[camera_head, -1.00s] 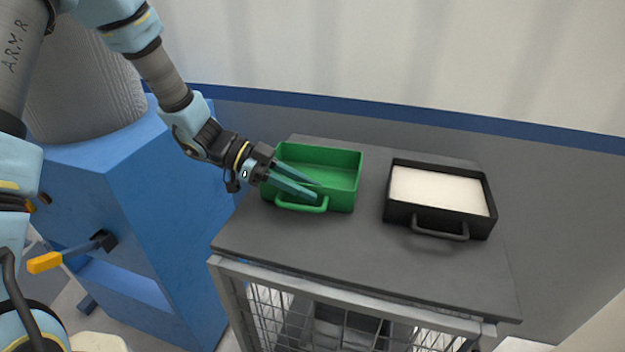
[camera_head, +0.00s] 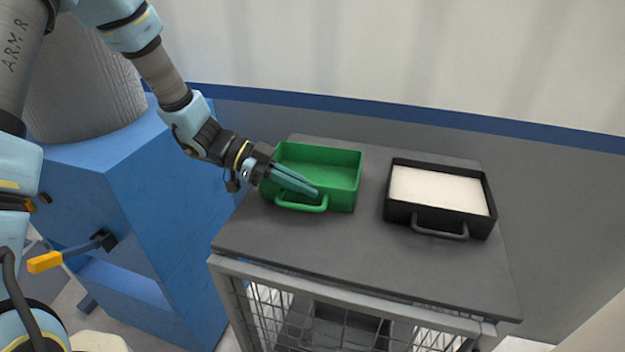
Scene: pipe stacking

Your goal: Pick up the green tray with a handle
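The green tray (camera_head: 341,174) is an open box with a loop handle (camera_head: 304,206) on its front side. It rests upright on the left part of a dark grey cart top. My gripper (camera_head: 315,193) reaches in from the left, its teal fingers lying along the tray's front rim just above the handle. The fingers are drawn together and appear shut on the tray's front edge. They hide part of the rim, so the exact contact is hard to see.
A black tray (camera_head: 398,216) with white contents and a front handle stands to the right on the same cart top (camera_head: 330,242). The front of the cart top is clear. A blue machine (camera_head: 160,190) stands left, and a wall runs behind.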

